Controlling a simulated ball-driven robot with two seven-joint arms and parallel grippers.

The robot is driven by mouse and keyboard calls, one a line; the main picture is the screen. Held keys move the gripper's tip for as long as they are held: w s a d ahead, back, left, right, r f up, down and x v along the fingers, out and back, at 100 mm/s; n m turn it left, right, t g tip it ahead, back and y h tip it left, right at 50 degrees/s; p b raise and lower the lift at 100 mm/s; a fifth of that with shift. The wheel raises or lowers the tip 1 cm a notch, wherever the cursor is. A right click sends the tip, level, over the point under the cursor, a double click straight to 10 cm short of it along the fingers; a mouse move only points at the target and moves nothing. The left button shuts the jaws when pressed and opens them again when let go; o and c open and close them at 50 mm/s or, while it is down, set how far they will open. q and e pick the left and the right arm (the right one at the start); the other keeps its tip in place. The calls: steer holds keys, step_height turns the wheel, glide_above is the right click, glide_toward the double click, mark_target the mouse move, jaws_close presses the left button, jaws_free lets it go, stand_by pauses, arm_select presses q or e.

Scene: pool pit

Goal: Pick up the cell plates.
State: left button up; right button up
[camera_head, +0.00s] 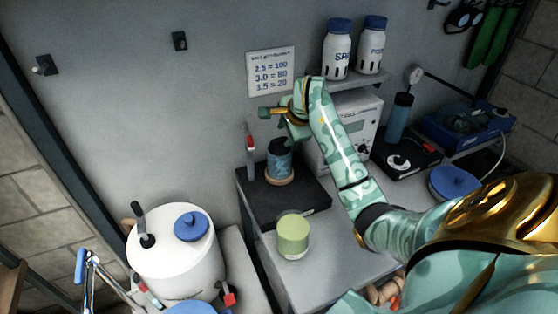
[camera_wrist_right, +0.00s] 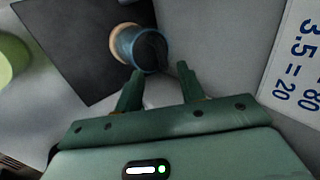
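My right gripper (camera_head: 272,120) is high over the bench, close to the back wall and above a blue cylinder with a dark top (camera_head: 280,158). In the right wrist view its two fingers (camera_wrist_right: 163,76) are apart with nothing between them. The cylinder (camera_wrist_right: 138,48) shows just beyond the fingertips, not touching them. It stands on a tan round base on a black mat (camera_head: 302,208). I cannot tell whether this cylinder is the cell plates; no flat plates show clearly. My left gripper is not in view.
A pale green jar (camera_head: 293,236) stands by the mat's front edge. A grey device (camera_head: 345,120) and a shelf with two white bottles (camera_head: 337,50) are right of the gripper. A white tank (camera_head: 175,255) is at the left. The wall sign (camera_head: 271,73) is behind.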

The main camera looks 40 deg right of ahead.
mark_target(280, 139)
steer(key=b+x, duration=0.1)
steer(key=x, duration=0.3)
steer(key=shift+w+f, duration=0.2)
steer(key=shift+w, duration=0.15)
steer(key=shift+s+r, duration=0.1)
jaws_close()
step_height(280, 139, up, 18)
steer(key=p, duration=0.3)
steer(key=shift+a+p, duration=0.15)
steer(key=shift+p, duration=0.25)
